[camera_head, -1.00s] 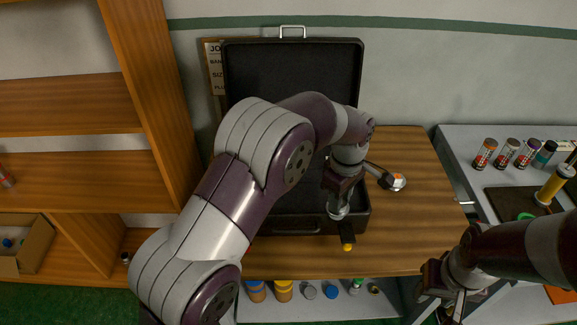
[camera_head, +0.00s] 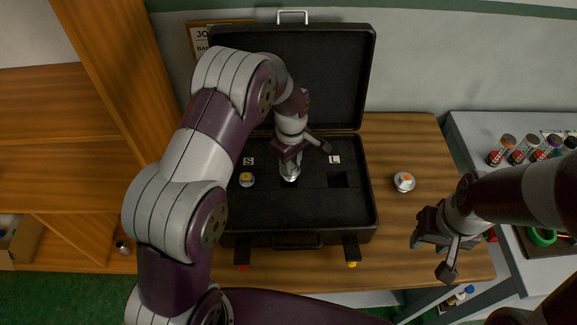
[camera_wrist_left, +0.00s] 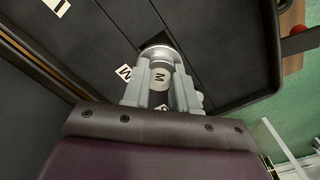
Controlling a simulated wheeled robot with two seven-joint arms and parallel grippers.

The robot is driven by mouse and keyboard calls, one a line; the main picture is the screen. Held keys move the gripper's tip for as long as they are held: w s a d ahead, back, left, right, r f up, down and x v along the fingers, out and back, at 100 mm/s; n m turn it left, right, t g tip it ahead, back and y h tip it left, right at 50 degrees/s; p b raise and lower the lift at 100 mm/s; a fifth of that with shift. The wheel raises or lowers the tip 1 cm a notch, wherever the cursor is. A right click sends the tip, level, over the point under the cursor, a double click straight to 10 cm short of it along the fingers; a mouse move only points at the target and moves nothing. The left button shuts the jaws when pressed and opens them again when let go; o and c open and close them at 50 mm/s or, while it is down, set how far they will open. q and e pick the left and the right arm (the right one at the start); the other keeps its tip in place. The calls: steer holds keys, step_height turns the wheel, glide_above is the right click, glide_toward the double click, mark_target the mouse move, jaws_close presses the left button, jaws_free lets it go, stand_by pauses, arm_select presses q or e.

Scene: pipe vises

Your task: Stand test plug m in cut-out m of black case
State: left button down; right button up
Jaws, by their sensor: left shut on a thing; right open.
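The black case (camera_head: 300,222) stands open on the wooden table, with cut-outs labelled S and L in the head view. My left gripper (camera_head: 290,176) is over the middle of its insert, between those labels. In the left wrist view, my left gripper (camera_wrist_left: 160,90) is shut on test plug m (camera_wrist_left: 160,76), which carries a white M label and has a metal end. That end is at a dark opening beside the case's M label (camera_wrist_left: 124,72); I cannot tell how deep it sits. My right gripper (camera_head: 434,257) is open and empty, right of the case.
A yellow-topped plug (camera_head: 247,180) stands by the S label. The L cut-out (camera_head: 338,180) looks empty. A white plug with an orange mark (camera_head: 404,182) is on the table right of the case. Several capped tubes (camera_head: 523,150) stand on the grey bench. The lid is raised behind.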

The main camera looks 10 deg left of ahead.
arm_select(q)
steer(key=f, duration=0.2)
steer(key=f+p, duration=0.1)
steer(key=shift+w+a+f+p, duration=0.2)
steer(key=shift+f+p, duration=0.1)
steer(key=shift+f, duration=0.1)
steer(key=shift+s+f, duration=0.2)
steer(key=shift+f, duration=0.1)
steer(key=shift+w+f+b, duration=0.1)
steer(key=shift+f+b, duration=0.2)
steer(key=c, duration=0.9)
jaws_free()
steer(key=shift+r, duration=0.1)
